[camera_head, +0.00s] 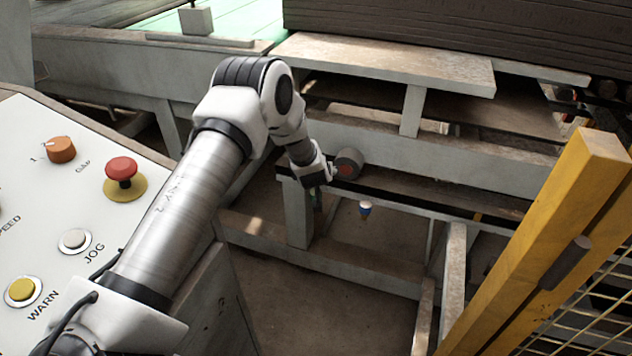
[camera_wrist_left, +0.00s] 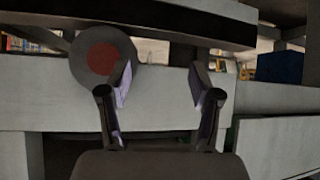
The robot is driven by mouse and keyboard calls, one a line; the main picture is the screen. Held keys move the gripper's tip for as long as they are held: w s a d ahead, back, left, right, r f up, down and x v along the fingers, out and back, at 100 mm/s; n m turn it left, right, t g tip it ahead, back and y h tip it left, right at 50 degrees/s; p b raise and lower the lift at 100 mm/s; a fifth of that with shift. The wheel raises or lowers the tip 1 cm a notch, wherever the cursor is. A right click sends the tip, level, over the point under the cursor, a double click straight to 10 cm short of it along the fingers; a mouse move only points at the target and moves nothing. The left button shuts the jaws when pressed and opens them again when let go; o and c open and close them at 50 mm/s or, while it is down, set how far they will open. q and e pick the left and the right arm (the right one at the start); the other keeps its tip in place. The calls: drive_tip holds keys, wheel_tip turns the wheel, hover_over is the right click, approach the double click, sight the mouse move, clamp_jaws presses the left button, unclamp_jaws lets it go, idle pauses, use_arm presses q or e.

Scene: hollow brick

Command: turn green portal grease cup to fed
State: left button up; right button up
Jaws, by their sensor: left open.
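My left gripper (camera_head: 320,181) is at the grey frame below the bench. In the left wrist view the gripper (camera_wrist_left: 163,84) is open, with nothing between its fingers. A small blue, white and yellow cup (camera_head: 365,209) hangs under the rail to the right of the gripper. My right gripper is not in view.
A grey round part with a red face (camera_head: 348,163) sits close beside the gripper; it also shows in the left wrist view (camera_wrist_left: 100,58). A yellow post (camera_head: 545,235) with mesh stands at right. A control panel (camera_head: 40,225) with knobs and buttons is at left.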

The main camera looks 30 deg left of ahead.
use_arm(q)
drive_tip(key=s+f+g+p, duration=0.1)
drive_tip(key=s+f, duration=0.3)
drive_tip(key=x, duration=0.8)
drive_tip(key=shift+s+d+f, duration=0.15)
drive_tip(key=shift+s+f, duration=0.2)
drive_tip(key=c, duration=1.1)
